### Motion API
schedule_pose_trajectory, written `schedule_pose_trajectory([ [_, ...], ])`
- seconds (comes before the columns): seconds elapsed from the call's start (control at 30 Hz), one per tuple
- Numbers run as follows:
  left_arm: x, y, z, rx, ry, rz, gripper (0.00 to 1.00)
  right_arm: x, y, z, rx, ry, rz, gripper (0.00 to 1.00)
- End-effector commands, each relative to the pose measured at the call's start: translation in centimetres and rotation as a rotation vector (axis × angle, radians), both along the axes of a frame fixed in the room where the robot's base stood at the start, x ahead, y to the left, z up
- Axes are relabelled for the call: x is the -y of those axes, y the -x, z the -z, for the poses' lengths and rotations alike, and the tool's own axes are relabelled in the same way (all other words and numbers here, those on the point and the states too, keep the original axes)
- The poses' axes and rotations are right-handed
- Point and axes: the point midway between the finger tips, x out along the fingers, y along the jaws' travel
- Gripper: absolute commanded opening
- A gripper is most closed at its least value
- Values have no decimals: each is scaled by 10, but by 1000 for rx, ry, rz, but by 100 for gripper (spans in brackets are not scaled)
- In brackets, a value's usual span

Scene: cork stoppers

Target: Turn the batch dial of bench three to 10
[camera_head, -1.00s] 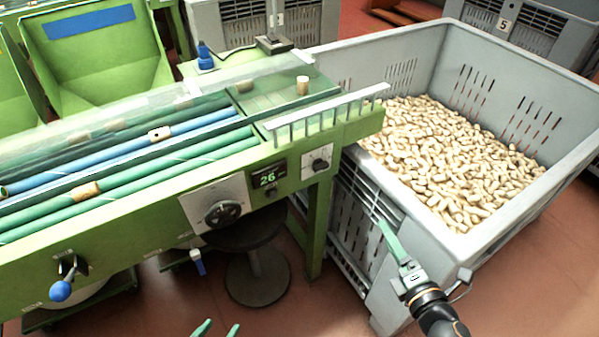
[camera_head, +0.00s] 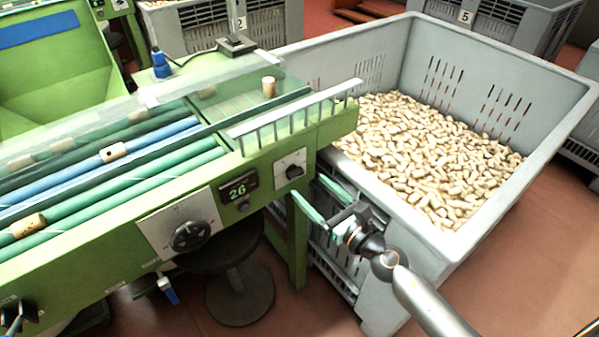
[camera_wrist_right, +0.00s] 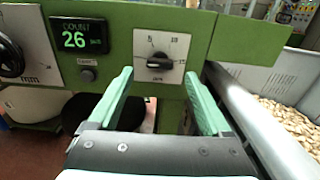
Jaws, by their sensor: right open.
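The batch dial (camera_head: 291,170) is a small dark knob on a white plate on the green bench's front, near its right end. In the right wrist view the dial (camera_wrist_right: 160,61) shows 5, 10 and 15 around it. Its bar lies about level, but I cannot tell for sure which number it points to. My right gripper (camera_head: 308,186) is open and empty, just in front of and below the dial and apart from it. In the wrist view the dial sits between the fingers (camera_wrist_right: 158,76). My left gripper is out of view.
A green counter display (camera_head: 240,190) reads 26, left of the dial. A larger black knob (camera_head: 191,236) is further left. A grey bin (camera_head: 400,235) of corks stands close on the right. A dark stool (camera_head: 240,295) is under the bench.

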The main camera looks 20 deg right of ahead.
Motion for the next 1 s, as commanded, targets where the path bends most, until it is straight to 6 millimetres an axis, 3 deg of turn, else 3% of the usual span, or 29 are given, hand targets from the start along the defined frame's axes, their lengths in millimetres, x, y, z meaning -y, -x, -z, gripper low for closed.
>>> schedule_pose_trajectory([
  [0.1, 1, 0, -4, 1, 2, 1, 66, -7, -20, -2, 2, -3, 1, 82],
  [0.3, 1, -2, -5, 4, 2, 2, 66, -16, -42, 0, 0, -3, 0, 82],
  [0.73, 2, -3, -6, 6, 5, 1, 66, -19, -51, 0, -1, -2, -1, 82],
  [1.0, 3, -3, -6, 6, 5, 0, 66, -18, -50, 0, -1, -2, 0, 53],
])
